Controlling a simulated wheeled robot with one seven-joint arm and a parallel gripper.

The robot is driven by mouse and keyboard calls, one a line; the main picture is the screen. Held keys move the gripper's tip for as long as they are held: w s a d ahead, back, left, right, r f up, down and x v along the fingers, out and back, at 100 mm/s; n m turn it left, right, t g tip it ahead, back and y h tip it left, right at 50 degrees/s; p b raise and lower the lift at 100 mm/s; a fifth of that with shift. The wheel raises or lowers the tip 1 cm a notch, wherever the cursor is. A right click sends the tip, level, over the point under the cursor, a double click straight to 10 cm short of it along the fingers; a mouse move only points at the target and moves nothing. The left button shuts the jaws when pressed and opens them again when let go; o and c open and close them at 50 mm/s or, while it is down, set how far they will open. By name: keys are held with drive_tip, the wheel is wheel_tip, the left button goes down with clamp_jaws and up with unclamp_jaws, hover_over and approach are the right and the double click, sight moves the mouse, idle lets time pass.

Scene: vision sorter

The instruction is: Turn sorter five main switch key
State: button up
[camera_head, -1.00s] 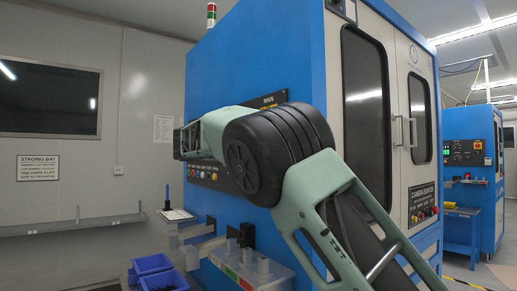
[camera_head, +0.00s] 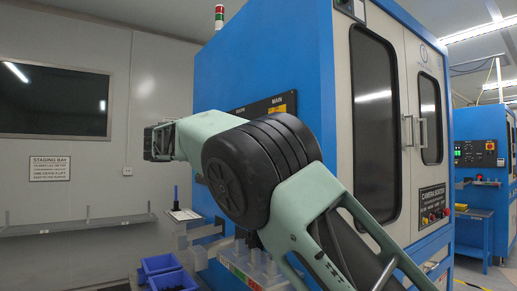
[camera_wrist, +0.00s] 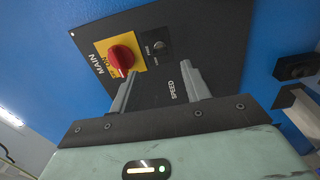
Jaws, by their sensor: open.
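The main switch, a red rotary knob (camera_wrist: 121,57) on a yellow plate (camera_wrist: 103,45) marked MAIN, sits on a dark panel (camera_wrist: 215,60) on the blue cabinet. In the head view the yellow plate (camera_head: 290,99) shows above my arm, and the panel (camera_head: 250,111) is partly covered. My gripper (camera_wrist: 160,70) is open and empty in front of the panel. In the wrist view the left finger overlaps the area just below the red knob; I cannot tell whether it touches. A small dark round control (camera_wrist: 160,45) lies right of the knob. In the head view the fingertips are not clear.
Blue bins (camera_head: 162,265) and a clear tray (camera_head: 240,265) stand low in front of the cabinet. A dark block (camera_wrist: 293,67) juts out at the right in the wrist view. A wall shelf (camera_head: 75,227) runs at left. A second blue machine (camera_head: 480,165) stands at right.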

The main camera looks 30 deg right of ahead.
drive_tip(key=a, duration=0.9)
drive_tip(key=shift+s+p, duration=0.2)
drive_tip(key=shift+p, duration=0.1)
drive_tip(key=d+f+n+t+y+p, duration=0.25)
drive_tip(key=f+n+y, duration=0.3)
drive_tip(key=f, duration=0.65)
drive_tip(key=s+a+f+n+y, duration=0.1)
drive_tip(key=s+a+f+y, duration=0.4)
drive_tip(key=f, duration=0.3)
drive_tip(key=s+a+f+g+y+p, duration=0.1)
drive_tip(key=s+a+f+y, duration=0.1)
drive_tip(key=s, duration=0.9)
drive_tip(key=s+a+f+g+y+p, duration=0.1)
drive_tip(key=s+a+f+y, duration=0.2)
drive_tip(key=s+f, duration=0.3)
drive_tip(key=s+a+f+g+y+p, duration=0.1)
drive_tip(key=s+a+f+y, duration=0.2)
drive_tip(key=s, duration=1.3)
drive_tip(key=shift+s+a+f+n, duration=0.15)
drive_tip(key=shift+a+f+n, duration=0.2)
drive_tip(key=shift+f+n, duration=0.1)
